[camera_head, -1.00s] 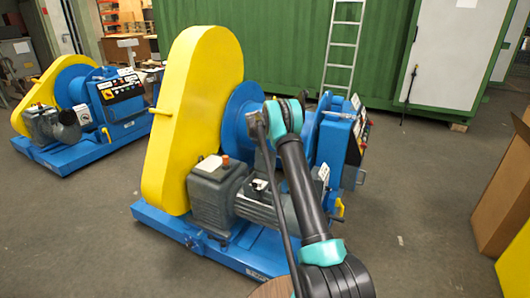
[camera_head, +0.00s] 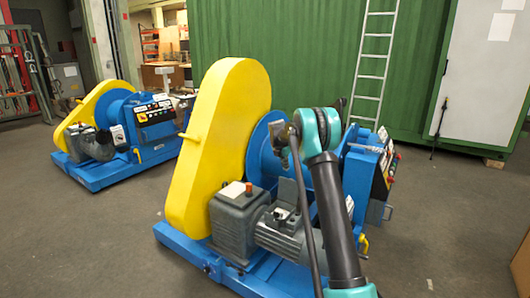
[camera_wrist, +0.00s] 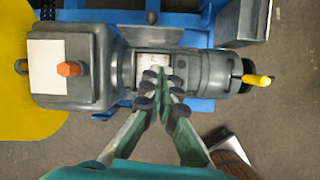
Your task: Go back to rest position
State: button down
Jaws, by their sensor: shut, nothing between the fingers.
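My gripper (camera_wrist: 161,80) shows in the wrist view with its fingers shut together and nothing between them. It points down over the grey motor unit (camera_wrist: 190,72) of the chain drive, in front of a small metal plate. The gap between them is hard to tell. In the head view, my arm is raised and bent in front of the blue machine with the yellow chain guard (camera_head: 222,140). The fingers cannot be made out there. The motor unit also shows in the head view (camera_head: 238,208), partly behind my arm.
A second blue and yellow machine (camera_head: 118,135) stands at the back left. A ladder (camera_head: 373,65) leans on the green container wall (camera_head: 300,50). Grey floor (camera_head: 95,235) is clear at the left front.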

jog(key=s+d+r+m+y, duration=0.1)
jog(key=s+r+m, duration=0.2)
jog(key=s+m, duration=0.8)
jog(key=s+d+r+m, duration=0.2)
jog(key=s+m, duration=0.1)
jog(key=s, duration=1.6)
jog(key=s+f+m, duration=0.3)
jog(key=s+m, duration=0.1)
jog(key=s, duration=0.5)
jog(key=s+f+m+y, duration=0.1)
jog(key=s+m, duration=0.3)
jog(key=s, duration=0.6)
jog(key=s+f+m, duration=0.4)
jog(key=s+m, duration=0.1)
jog(key=s, duration=0.5)
jog(key=shift+s+a+f+y, duration=0.15)
jog(key=shift+a+f+y, duration=0.15)
jog(key=shift+a+f, duration=0.05)
